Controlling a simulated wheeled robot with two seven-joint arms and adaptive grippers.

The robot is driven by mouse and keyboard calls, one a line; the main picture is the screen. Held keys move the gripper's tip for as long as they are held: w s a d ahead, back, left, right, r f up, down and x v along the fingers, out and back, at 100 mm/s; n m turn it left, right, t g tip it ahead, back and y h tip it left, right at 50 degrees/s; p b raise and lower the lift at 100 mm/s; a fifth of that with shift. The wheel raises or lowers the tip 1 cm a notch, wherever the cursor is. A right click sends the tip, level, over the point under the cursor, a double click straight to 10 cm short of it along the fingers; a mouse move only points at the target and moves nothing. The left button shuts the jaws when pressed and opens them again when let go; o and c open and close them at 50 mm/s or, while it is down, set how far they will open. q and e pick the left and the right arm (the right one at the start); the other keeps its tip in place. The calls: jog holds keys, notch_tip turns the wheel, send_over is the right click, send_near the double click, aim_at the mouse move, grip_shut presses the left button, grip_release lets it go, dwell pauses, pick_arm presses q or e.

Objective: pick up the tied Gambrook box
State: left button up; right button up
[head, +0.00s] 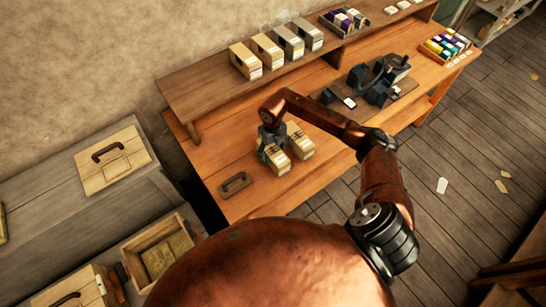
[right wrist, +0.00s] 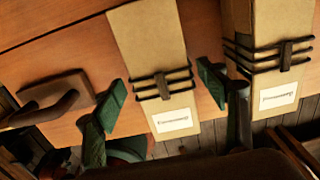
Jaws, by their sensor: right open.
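Two tan boxes, each tied with dark cords and bearing a small white label, rest side by side on the workbench (head: 225,160). The left box (head: 279,162) also shows in the right wrist view (right wrist: 150,45), and so does the right box (head: 301,146), at the upper right (right wrist: 265,25). The printing on both labels is too small to read surely, so I cannot tell which is Gambrook. My right gripper (head: 270,146) is open over the left box. In the right wrist view its green-padded fingers (right wrist: 163,91) stand on either side of this box, with gaps. My left gripper is out of view.
A wooden block with a handle (head: 235,184) lies left of the boxes. The press (head: 375,82) stands to the right. Several boxes (head: 267,50) line the raised back shelf. A grey cabinet (head: 60,190) and an open crate (head: 128,256) are at left.

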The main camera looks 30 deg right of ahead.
jog(key=shift+w+d+f+p, duration=0.15)
jog(key=shift+f+p, duration=0.15)
jog(key=shift+f, duration=2)
jog(key=c, duration=1.3)
